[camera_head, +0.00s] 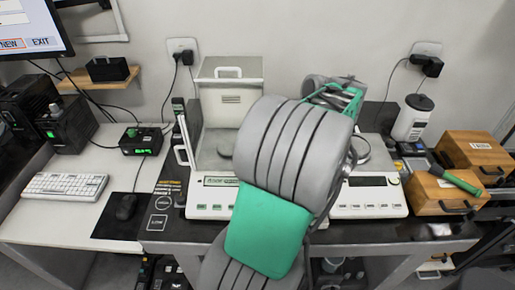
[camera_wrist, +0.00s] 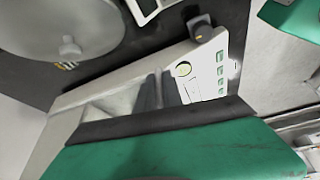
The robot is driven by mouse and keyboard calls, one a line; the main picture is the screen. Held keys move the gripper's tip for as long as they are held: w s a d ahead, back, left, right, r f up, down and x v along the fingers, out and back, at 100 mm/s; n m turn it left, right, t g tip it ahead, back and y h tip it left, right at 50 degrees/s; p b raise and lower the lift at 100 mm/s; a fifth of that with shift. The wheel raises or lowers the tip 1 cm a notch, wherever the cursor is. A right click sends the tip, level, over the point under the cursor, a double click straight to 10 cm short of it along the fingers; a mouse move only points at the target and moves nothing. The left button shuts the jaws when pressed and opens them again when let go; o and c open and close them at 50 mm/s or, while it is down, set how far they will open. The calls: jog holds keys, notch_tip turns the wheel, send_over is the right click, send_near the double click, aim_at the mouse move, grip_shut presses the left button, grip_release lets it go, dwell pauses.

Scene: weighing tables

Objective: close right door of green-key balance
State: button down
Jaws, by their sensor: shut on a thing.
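The balance with a draft shield (camera_head: 210,197) stands left of centre on the dark table in the head view, with green keys along its front. Its clear shield has a white back panel (camera_head: 230,97). A left side panel with a white handle (camera_head: 181,154) shows at the shield's left. My arm covers the shield's right side, so I cannot see its right door. My gripper (camera_head: 340,95) is partly visible behind my arm, right of the shield. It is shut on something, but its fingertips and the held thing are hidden. Green parts of it border the wrist view.
A second balance (camera_head: 370,200) with an open round pan stands just right. A white jar (camera_head: 411,119) and wooden boxes (camera_head: 445,192) crowd the right. A keyboard (camera_head: 65,186) and mouse (camera_head: 126,207) lie left.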

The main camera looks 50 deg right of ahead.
jog(key=shift+s+a+f, duration=0.1)
jog(key=c, duration=1.7)
grip_release()
jog(key=shift+s+a, duration=0.1)
jog(key=shift+o, duration=1.1)
jog(key=p+v, duration=0.2)
jog(key=v, duration=0.6)
jog(key=shift+p, duration=0.3)
